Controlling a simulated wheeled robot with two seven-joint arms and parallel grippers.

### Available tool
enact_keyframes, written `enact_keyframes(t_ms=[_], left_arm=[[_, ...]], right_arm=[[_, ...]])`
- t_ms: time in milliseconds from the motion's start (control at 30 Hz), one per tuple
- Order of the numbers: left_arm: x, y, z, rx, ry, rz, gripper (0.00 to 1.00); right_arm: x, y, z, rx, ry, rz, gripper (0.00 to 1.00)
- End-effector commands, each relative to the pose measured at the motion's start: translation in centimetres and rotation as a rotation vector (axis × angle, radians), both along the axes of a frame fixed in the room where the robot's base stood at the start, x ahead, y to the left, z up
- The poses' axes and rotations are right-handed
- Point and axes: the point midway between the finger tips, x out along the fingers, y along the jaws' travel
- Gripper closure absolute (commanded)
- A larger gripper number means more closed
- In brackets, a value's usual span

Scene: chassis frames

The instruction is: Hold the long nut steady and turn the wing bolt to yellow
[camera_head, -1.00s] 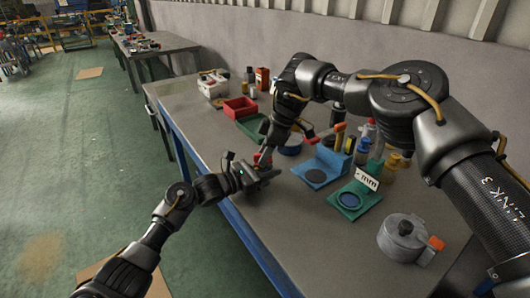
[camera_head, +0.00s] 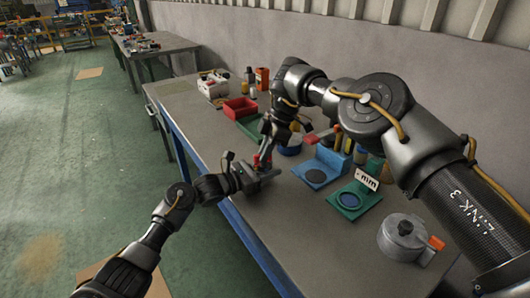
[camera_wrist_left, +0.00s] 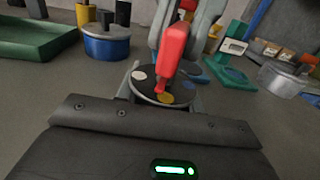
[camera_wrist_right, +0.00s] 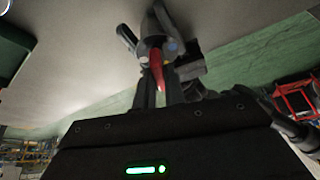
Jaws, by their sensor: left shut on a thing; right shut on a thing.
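The red wing bolt (camera_wrist_left: 171,52) stands over a dark round dial (camera_wrist_left: 150,82) in the left wrist view. The dial carries a white dot (camera_wrist_left: 138,75), a yellow dot (camera_wrist_left: 166,98) and a blue mark. The wing's lower red tip lies close to the yellow dot; exact alignment is unclear. My left gripper (camera_head: 257,177) is shut on the long nut below the dial, the nut itself mostly hidden. My right gripper (camera_head: 265,158) comes from above and is shut on the wing bolt, which also shows red in the right wrist view (camera_wrist_right: 157,70).
Beside the grippers stand a blue fixture (camera_head: 325,165), a green fixture (camera_head: 357,193) with a "mm" sign, and a grey round container (camera_head: 402,237). A green tray (camera_head: 250,126) and a red bin (camera_head: 240,108) lie farther back. The near bench edge is clear.

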Motion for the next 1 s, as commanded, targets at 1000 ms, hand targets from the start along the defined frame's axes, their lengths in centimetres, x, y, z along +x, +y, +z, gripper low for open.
enact_keyframes(t_ms=[1000], left_arm=[[-0.04, -0.05, 0.05, 0.0, -0.001, -0.002, 0.94]], right_arm=[[0.05, -0.02, -0.03, -0.001, 0.0, 0.116, 0.66]])
